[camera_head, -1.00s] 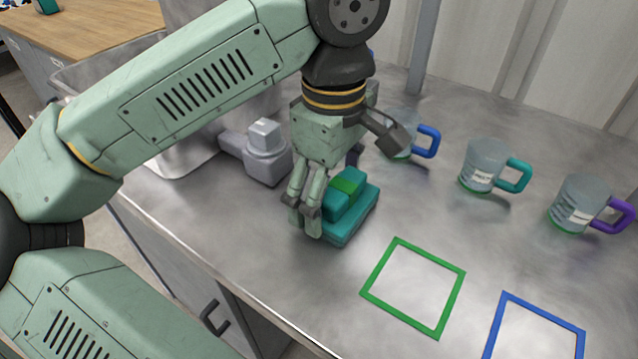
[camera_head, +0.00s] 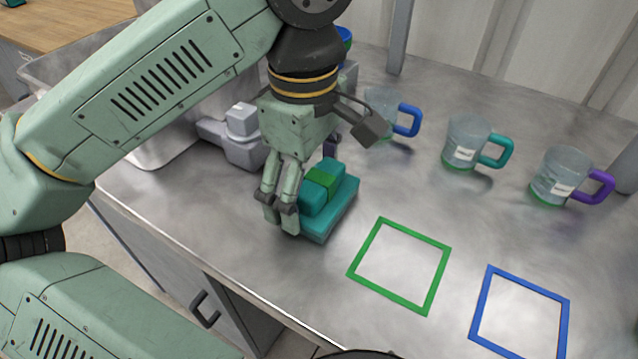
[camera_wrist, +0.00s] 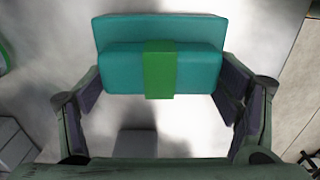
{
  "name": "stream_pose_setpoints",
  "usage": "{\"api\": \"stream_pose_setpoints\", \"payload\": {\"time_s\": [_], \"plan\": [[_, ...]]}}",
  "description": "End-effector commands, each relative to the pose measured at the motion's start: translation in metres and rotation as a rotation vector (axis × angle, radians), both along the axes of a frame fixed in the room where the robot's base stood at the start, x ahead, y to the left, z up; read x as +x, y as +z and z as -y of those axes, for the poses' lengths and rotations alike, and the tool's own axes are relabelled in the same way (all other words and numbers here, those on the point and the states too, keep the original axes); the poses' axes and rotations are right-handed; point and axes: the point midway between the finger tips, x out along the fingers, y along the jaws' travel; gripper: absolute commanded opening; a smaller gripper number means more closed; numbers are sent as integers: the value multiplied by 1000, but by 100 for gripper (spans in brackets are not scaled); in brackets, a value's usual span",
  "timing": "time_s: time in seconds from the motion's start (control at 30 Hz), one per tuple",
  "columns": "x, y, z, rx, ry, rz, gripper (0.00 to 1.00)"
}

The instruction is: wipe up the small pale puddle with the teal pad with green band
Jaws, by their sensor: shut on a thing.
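The teal pad with green band (camera_head: 339,205) is a teal block with a raised grip and a green strip across it. My gripper (camera_head: 304,188) is shut on the raised grip from above. In the wrist view the pad (camera_wrist: 160,28) spans between the two fingers (camera_wrist: 163,92), one at each end of the grip. In the head view the pad is at or just above the grey worktop; I cannot tell whether it touches. I cannot make out the pale puddle for sure among the cloudy sheen of the worktop.
A green square outline (camera_head: 364,283) and a blue one (camera_head: 478,300) lie to the right on the worktop (camera_head: 400,195). Mugs with blue (camera_head: 408,120), teal (camera_head: 497,152) and purple (camera_head: 600,188) handles stand behind. A grey fixture (camera_head: 240,146) is close behind my gripper.

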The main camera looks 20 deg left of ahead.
Motion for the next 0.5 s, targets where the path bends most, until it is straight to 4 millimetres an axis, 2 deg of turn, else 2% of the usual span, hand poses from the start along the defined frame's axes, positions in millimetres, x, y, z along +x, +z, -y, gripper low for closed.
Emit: {"api": "stream_pose_setpoints", "payload": {"time_s": [0.13,0.37,0.5], "plan": [[2,-1,-12,-1,3,-1,42],[4,-2,-20,0,2,0,42],[6,-2,-31,-1,4,-1,42]]}}
